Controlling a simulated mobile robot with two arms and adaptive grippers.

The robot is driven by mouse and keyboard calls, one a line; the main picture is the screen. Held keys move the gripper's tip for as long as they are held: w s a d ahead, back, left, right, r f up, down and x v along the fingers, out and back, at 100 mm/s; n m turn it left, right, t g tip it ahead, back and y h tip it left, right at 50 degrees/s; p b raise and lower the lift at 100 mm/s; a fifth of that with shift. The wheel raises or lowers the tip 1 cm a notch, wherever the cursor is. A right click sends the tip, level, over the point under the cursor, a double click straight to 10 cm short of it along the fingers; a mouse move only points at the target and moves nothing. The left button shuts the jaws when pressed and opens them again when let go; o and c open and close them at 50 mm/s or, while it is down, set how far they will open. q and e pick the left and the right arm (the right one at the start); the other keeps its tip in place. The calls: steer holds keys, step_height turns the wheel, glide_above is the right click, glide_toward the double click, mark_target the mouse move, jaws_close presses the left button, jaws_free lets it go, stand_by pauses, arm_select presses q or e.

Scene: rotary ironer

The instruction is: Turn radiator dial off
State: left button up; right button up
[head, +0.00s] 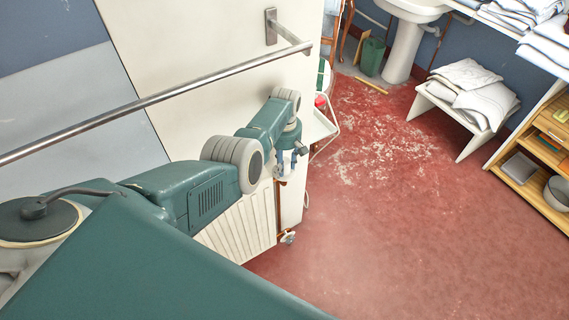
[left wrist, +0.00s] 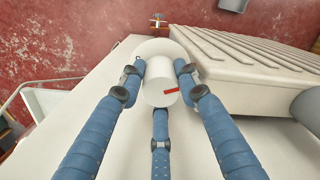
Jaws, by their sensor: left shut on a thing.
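The radiator dial (left wrist: 157,88) is a white round knob with a red mark on its right side, in the middle of the left wrist view. My left gripper (left wrist: 158,80) has its blue fingers around the dial, shut on it from two sides and below. In the head view my left gripper (head: 290,166) points down at the top right end of the white ribbed radiator (head: 236,232), and the dial is hidden there. The radiator also shows in the left wrist view (left wrist: 250,52). My right gripper is in neither view.
A metal rail (head: 180,91) on a cream panel runs close above my left arm. A white bench (head: 452,121) with folded cloths and wooden shelves (head: 526,187) stand at the right. A basin pedestal (head: 401,52) is at the back. The red floor between is clear.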

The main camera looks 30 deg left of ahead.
mark_target(285, 160)
arm_select(q)
steer(key=o, duration=1.1)
steer(key=shift+o, duration=0.2)
step_height(285, 160, up, 12)
steer(key=shift+w, duration=0.15)
